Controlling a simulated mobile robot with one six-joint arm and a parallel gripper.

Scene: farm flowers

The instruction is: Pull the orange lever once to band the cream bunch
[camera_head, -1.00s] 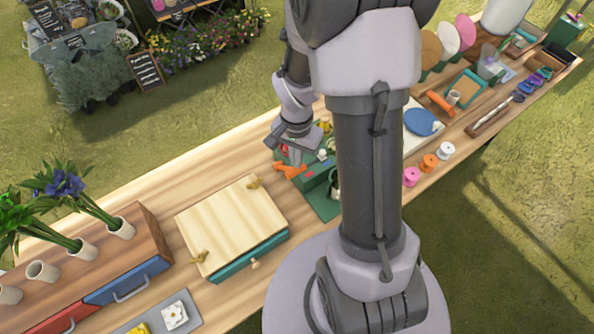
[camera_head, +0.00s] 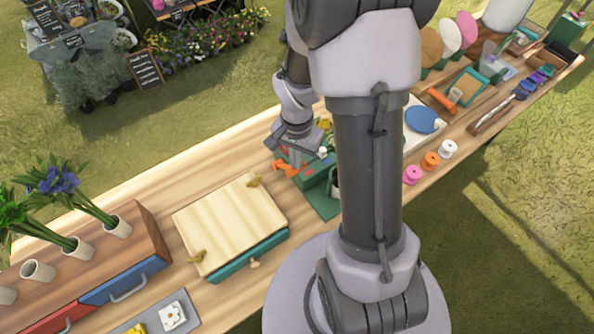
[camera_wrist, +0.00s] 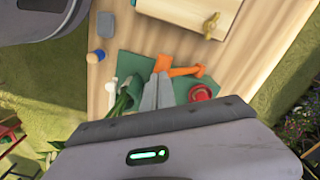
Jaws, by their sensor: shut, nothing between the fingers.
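The orange lever (camera_head: 284,168) sticks out from the green banding device (camera_head: 318,174) on the table. In the wrist view the lever (camera_wrist: 188,71) lies just beyond my fingertips, its knobbed end to the right. My gripper (camera_head: 296,158) is shut and empty, low over the device. In the wrist view my gripper's fingertips (camera_wrist: 159,77) are beside the lever's left part; I cannot tell whether they touch it. Green stems (camera_wrist: 126,98) and a white piece (camera_wrist: 111,87) show left of the fingers; I cannot make out the cream bunch clearly.
A pale wooden board (camera_head: 228,226) with brass fittings lies left of the device. A red round part (camera_wrist: 201,92) sits right of the fingers in the wrist view. Coloured spools (camera_head: 430,161) stand to the right. Vases with flowers (camera_head: 118,227) stand at the far left.

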